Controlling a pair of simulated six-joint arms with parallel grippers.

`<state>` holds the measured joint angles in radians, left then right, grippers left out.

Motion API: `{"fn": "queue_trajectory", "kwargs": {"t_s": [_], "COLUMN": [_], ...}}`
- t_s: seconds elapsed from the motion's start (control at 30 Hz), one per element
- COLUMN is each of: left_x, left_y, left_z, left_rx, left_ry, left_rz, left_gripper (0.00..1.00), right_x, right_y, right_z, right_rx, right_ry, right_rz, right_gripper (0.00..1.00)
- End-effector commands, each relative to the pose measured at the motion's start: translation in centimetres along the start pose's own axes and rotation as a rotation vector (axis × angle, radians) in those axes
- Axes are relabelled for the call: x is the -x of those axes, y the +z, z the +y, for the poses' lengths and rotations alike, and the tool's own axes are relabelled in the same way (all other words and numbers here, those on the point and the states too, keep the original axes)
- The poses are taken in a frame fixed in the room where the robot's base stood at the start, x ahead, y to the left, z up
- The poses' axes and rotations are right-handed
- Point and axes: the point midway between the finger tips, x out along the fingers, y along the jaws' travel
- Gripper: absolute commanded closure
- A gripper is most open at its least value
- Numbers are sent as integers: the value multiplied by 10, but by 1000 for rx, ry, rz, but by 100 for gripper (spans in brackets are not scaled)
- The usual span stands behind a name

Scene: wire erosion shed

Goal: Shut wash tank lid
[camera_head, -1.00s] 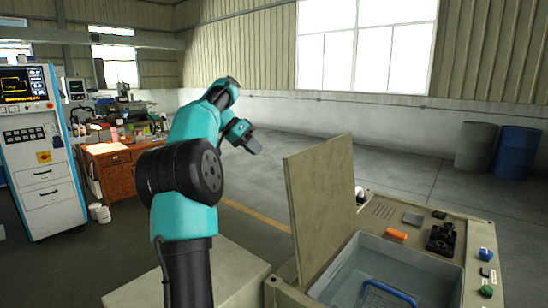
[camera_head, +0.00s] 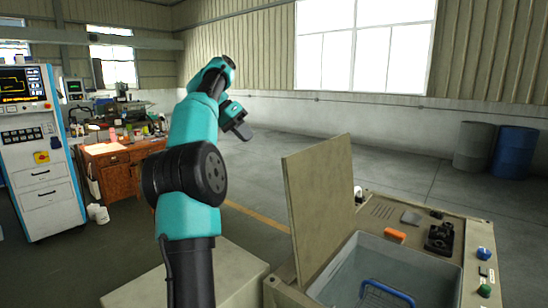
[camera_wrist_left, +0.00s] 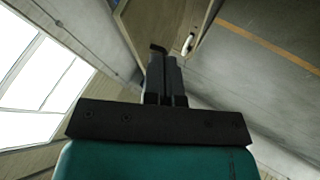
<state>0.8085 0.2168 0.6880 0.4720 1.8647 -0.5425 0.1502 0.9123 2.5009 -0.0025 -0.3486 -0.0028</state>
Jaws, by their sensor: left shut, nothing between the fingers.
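The wash tank lid (camera_head: 322,205) is a beige panel standing upright, open, at the left side of the tank. The wash tank (camera_head: 352,290) is a grey basin sunk in a beige bench, with a blue wire basket (camera_head: 388,292) in it. My left gripper (camera_head: 244,133) is shut and empty, raised in the air to the left of the lid's top and apart from it. In the left wrist view its shut fingers (camera_wrist_left: 164,75) point toward a beige panel (camera_wrist_left: 165,25) that looks like the lid. My right gripper is in neither view.
On the bench top are an orange item (camera_head: 395,235), a black fixture (camera_head: 439,238) and a blue knob (camera_head: 484,253). Two drums (camera_head: 515,152) stand far right by the wall. A control cabinet (camera_head: 38,150) stands far left. Air around the left gripper is clear.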

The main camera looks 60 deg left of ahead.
Motion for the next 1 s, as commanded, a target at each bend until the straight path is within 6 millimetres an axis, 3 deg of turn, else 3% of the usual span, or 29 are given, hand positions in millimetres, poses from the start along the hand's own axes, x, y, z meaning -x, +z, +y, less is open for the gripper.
{"fn": "queue_trajectory", "kwargs": {"t_s": [0.37,0.7,0.8,1.0], "left_x": [-40,-92,-95,-102], "left_y": [1,1,-1,-3], "left_z": [1,1,18,35], "left_rx": [-1,-1,-5,-3], "left_ry": [0,2,1,0], "left_rz": [-1,-3,1,1], "left_gripper": [100,100,100,100], "right_x": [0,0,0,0], "right_y": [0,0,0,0], "right_z": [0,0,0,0], "right_rx": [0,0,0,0], "right_ry": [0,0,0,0], "right_rz": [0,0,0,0], "right_gripper": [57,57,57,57]}}
